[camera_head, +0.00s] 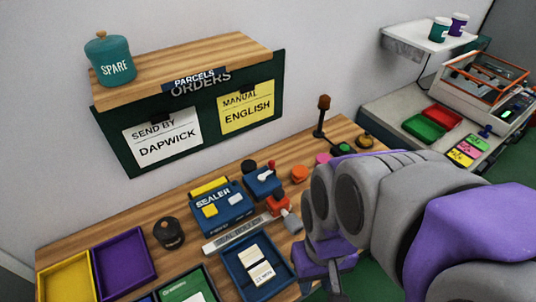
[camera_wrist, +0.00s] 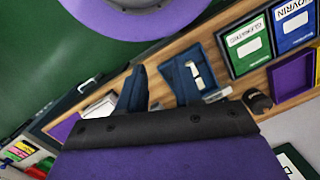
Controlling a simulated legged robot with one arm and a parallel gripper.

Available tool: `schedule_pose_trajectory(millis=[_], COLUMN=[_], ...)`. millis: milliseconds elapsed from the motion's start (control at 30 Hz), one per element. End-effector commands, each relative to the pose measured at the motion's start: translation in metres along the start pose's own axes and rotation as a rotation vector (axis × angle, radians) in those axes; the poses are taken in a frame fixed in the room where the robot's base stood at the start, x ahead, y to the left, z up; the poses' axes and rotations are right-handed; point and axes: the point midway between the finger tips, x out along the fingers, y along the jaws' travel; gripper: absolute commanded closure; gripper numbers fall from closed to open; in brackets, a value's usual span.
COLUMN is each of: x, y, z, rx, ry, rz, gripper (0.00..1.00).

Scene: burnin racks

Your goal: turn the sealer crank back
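The sealer (camera_head: 220,207) is a blue box with a yellow top part and a "SEALER" label, on the wooden bench in the head view. At its right is a red part with a grey knob (camera_head: 291,221), which looks like the crank; its exact turn is hard to tell. My gripper (camera_head: 334,268) is to the right of and in front of this knob, apart from it, partly hidden by my arm. In the wrist view my gripper (camera_wrist: 157,85) has its two dark blue fingers spread, with nothing seen between them. The sealer cannot be made out there.
A blue tray (camera_head: 229,263) with cards lies in front of the sealer. A dark round pot (camera_head: 168,233), a purple tray (camera_head: 123,264) and a yellow tray (camera_head: 66,281) are left.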

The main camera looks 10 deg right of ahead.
Motion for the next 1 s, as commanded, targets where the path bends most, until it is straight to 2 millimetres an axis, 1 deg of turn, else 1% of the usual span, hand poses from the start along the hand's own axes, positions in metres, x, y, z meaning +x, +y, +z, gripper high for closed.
schedule_pose_trajectory(millis=[33, 67, 200, 333, 367, 400, 567, 600, 667, 700, 767, 800, 867, 900, 967, 1000], x=[-0.001, -0.001, -0.005, -0.008, -0.009, -0.011, -0.014, -0.015, -0.014, -0.015, -0.013, -0.011, -0.007, -0.004, 0.001, 0.007], y=[-0.007, -0.012, -0.037, -0.055, -0.059, -0.063, -0.071, -0.070, -0.068, -0.066, -0.060, -0.055, -0.046, -0.038, -0.024, -0.014], z=[-0.011, -0.018, -0.062, -0.104, -0.113, -0.127, -0.182, -0.196, -0.218, -0.232, -0.253, -0.267, -0.287, -0.301, -0.321, -0.334], rx=[-0.011, -0.020, -0.047, -0.049, -0.047, -0.041, 0.006, 0.022, 0.053, 0.077, 0.114, 0.144, 0.189, 0.223, 0.277, 0.314], ry=[0.003, 0.008, 0.044, 0.083, 0.093, 0.110, 0.169, 0.189, 0.215, 0.233, 0.262, 0.278, 0.305, 0.323, 0.355, 0.372], rz=[-0.032, -0.055, -0.183, -0.305, -0.332, -0.370, -0.508, -0.540, -0.585, -0.616, -0.655, -0.682, -0.717, -0.737, -0.764, -0.780], gripper=[0.72, 0.74, 0.88, 1.00, 1.00, 1.00, 1.00, 1.00, 1.00, 1.00, 1.00, 1.00, 1.00, 1.00, 1.00, 1.00])
